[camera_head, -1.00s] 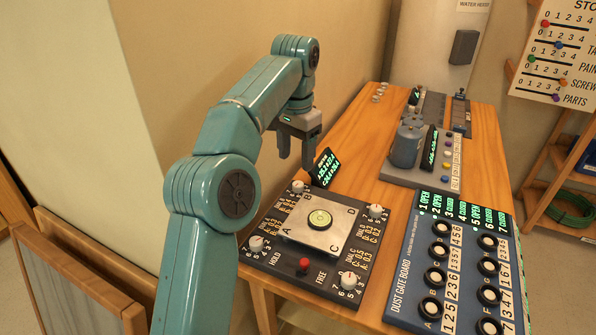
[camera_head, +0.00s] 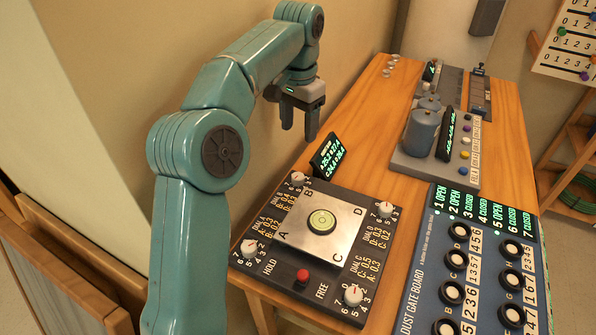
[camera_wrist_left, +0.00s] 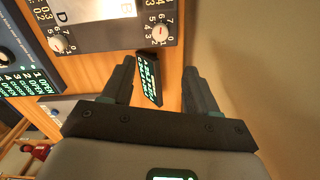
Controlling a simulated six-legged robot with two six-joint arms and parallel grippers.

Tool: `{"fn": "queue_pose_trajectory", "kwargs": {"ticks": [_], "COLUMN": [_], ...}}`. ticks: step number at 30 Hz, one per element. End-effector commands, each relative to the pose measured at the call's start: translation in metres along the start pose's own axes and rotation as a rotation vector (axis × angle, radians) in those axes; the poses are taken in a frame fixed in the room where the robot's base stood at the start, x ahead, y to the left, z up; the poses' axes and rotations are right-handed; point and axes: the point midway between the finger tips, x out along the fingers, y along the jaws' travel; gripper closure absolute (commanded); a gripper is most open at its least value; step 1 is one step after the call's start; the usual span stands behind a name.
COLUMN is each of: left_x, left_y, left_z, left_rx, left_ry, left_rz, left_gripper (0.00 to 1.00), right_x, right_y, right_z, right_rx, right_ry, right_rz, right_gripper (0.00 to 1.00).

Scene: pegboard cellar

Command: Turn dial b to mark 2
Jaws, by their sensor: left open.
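Dial B (camera_head: 297,178) is a small white knob at the back-left corner of a dark panel (camera_head: 283,286), by the letter B of a square metal plate (camera_head: 335,247). It also shows in the left wrist view (camera_wrist_left: 160,32), with a short red line on it; the mark it points to is too small to read surely. My left gripper (camera_head: 299,132) is open and empty, apart from the dial and above the table behind it. In the left wrist view its two fingers (camera_wrist_left: 158,68) frame a small lit display (camera_wrist_left: 148,80). My right gripper is not in view.
Other knobs sit at the panel's corners, such as dial D (camera_head: 385,209), with a red button (camera_head: 302,276) at the front. The tilted display (camera_head: 327,155) stands close behind dial B. A dust gate board (camera_head: 425,290) is at right, grey canisters (camera_head: 421,133) behind. The wall is close at left.

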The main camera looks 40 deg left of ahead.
Motion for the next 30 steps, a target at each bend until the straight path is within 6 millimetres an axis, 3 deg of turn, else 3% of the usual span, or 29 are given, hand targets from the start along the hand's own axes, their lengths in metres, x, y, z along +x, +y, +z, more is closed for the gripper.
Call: {"fn": "queue_pose_trajectory", "kwargs": {"ticks": [1, 6, 15, 21, 30], "left_x": [0.017, 0.058, 0.119, 0.137, 0.139], "left_y": [0.0, 0.0, -0.002, -0.003, -0.003], "left_z": [0.002, 0.004, 0.003, 0.002, 0.0], "left_rx": [0.0, 0.0, 0.0, 0.0, 0.0], "left_ry": [-0.004, -0.004, -0.004, -0.003, -0.002], "left_rz": [0.001, 0.001, 0.001, 0.001, 0.001], "left_gripper": [0.41, 0.41, 0.41, 0.41, 0.41], "right_x": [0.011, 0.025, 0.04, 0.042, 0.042], "right_y": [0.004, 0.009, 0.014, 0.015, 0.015], "right_z": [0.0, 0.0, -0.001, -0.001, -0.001], "right_rx": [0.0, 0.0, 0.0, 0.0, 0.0], "right_ry": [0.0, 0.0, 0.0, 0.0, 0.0], "right_rz": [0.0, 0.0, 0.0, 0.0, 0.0], "right_gripper": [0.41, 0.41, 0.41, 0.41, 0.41]}}
